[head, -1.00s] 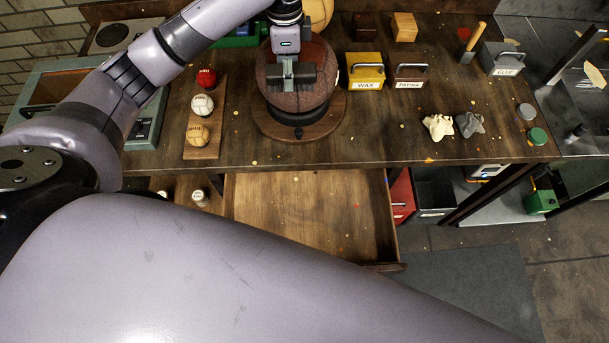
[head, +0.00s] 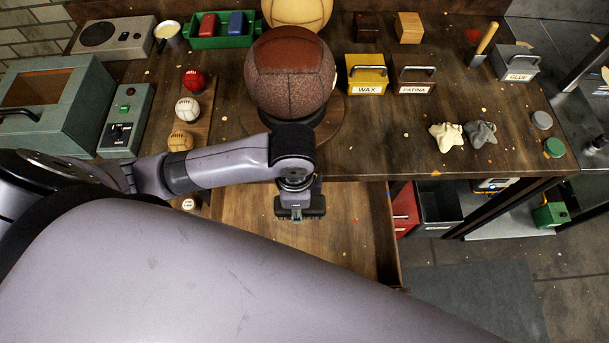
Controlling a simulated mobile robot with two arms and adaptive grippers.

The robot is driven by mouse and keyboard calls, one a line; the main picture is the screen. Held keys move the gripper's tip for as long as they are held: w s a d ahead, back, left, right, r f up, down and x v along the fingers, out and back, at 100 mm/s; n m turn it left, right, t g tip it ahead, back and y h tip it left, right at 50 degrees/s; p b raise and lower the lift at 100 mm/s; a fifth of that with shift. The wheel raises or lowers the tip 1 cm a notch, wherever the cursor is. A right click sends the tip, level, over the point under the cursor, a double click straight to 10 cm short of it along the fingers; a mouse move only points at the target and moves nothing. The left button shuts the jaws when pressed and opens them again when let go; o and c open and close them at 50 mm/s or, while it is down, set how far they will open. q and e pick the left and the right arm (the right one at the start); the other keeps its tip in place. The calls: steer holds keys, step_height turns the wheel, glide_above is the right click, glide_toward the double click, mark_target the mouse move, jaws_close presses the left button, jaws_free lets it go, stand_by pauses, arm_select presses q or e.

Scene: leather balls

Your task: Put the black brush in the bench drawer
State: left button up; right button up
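My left gripper (head: 296,207) hangs pointing down over the open bench drawer (head: 352,225), near its back, just in front of the bench's front edge. It is shut on the black brush (head: 317,203), a dark block showing on both sides of the fingers, with bristles along its lower edge. I cannot tell whether the brush touches the drawer floor. The drawer is pulled out, and its visible wooden floor is bare. My own arm parts hide its left and front portions. My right gripper is not in view.
On the bench (head: 390,165), a large brown leather ball (head: 290,72) stands behind my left forearm. Small balls (head: 188,109) line a wooden strip at left. The wax box (head: 367,74), patina box (head: 415,80) and crumpled cloths (head: 447,136) are at right. A red box (head: 405,210) stands beside the drawer.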

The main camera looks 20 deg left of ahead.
arm_select(q)
steer(key=f, duration=0.5)
steer(key=s+f, duration=0.1)
steer(key=f, duration=0.4)
steer(key=s+d+f, duration=0.1)
steer(key=f, duration=0.5)
steer(key=shift+f, duration=2.25)
steer(key=shift+f, duration=0.1)
steer(key=o, duration=1)
step_height(320, 180, up, 12)
steer(key=shift+r, duration=0.1)
